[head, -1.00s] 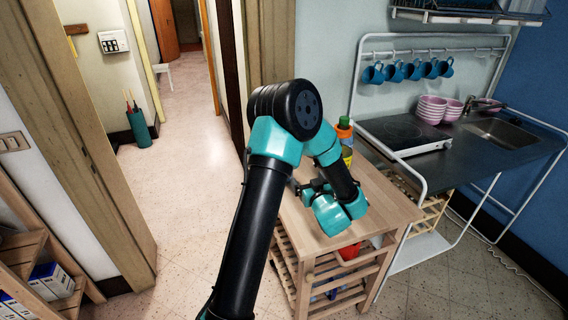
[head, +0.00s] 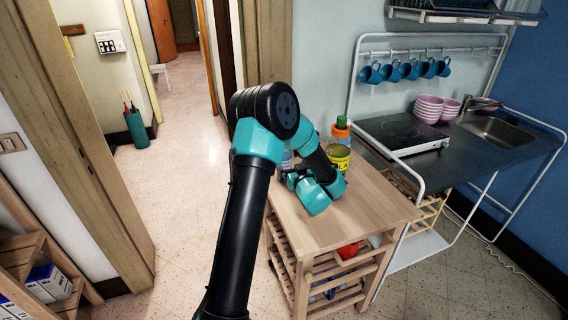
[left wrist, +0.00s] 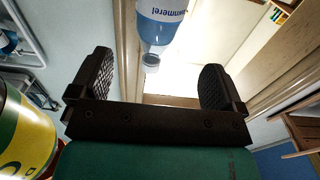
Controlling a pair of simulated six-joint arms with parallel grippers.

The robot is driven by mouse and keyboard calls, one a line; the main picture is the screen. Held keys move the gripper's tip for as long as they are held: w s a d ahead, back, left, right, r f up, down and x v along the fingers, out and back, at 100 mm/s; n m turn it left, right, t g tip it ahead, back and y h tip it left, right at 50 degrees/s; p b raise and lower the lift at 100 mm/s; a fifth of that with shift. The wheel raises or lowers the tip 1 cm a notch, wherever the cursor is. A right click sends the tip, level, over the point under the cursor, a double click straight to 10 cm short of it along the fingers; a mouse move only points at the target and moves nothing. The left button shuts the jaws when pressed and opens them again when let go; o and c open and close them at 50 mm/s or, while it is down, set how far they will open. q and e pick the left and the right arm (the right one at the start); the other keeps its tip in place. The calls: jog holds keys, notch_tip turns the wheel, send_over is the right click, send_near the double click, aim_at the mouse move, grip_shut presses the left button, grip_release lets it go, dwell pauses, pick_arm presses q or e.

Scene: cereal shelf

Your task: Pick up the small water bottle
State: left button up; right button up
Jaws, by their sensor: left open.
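The small water bottle (left wrist: 160,20) is clear, with a blue label and a pale cap. In the left wrist view it shows inverted at the top, in the gap between the fingers and apart from both; its far end is cut off by the frame. In the head view only a sliver of it (head: 286,159) shows on the wooden cart, mostly hidden by my arm. My left gripper (left wrist: 158,82) is open and empty. In the head view the left gripper (head: 287,178) is low over the cart, close to the bottle. My right gripper is out of view.
The cart's front top is clear. A hob (head: 402,133) is to the right.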

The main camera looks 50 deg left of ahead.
aim_at(286, 157)
pick_arm(q)
jog(key=x, duration=0.4)
jog(key=shift+w+a, duration=0.15)
jog(key=shift+a, duration=0.25)
jog(key=x, duration=0.5)
jog(key=shift+w+f, duration=0.15)
jog(key=shift+w, duration=0.05)
jog(key=c, duration=1.3)
